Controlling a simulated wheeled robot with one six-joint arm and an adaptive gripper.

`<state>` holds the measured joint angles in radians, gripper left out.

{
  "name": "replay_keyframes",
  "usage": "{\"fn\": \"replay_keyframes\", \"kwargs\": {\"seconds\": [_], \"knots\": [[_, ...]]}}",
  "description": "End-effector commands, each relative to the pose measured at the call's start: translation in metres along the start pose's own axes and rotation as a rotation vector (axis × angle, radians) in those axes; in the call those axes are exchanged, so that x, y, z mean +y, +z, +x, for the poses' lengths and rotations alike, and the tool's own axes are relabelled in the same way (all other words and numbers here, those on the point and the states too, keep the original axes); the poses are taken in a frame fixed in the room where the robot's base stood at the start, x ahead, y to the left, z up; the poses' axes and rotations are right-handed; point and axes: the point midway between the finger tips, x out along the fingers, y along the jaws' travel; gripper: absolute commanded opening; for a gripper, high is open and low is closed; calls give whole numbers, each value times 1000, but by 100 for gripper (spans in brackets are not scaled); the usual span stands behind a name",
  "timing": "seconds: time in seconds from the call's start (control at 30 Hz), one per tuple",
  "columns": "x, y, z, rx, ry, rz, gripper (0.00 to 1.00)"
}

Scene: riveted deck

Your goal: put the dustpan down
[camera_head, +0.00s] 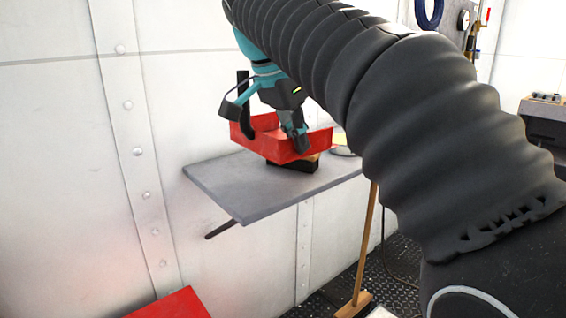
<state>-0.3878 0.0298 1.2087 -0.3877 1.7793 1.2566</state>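One dark finger lies over the outside of that wall; the other is mostly hidden. The dustpan looks roughly level, slightly tilted. I cannot tell if its underside touches anything.
A black block (294,168) lies on the shelf below the dustpan, partly hidden. A pale round item (344,151) sits farther right, partly behind my arm. A wooden-handled broom (365,245) stands below. The shelf's front left is bare. A red object (172,305) is at the bottom edge.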

Motion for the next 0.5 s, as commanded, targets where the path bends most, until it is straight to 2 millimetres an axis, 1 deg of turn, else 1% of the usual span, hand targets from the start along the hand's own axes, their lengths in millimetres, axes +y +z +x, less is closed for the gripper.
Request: {"fn": "replay_keyframes", "kwargs": {"seconds": [0.03,0.3,0.4,0.5], "knots": [[-11,8,5,-1,2,-6,0],[-61,37,28,-1,1,-7,0],[-74,44,35,0,1,-5,0],[-83,49,39,0,0,-2,0]]}}
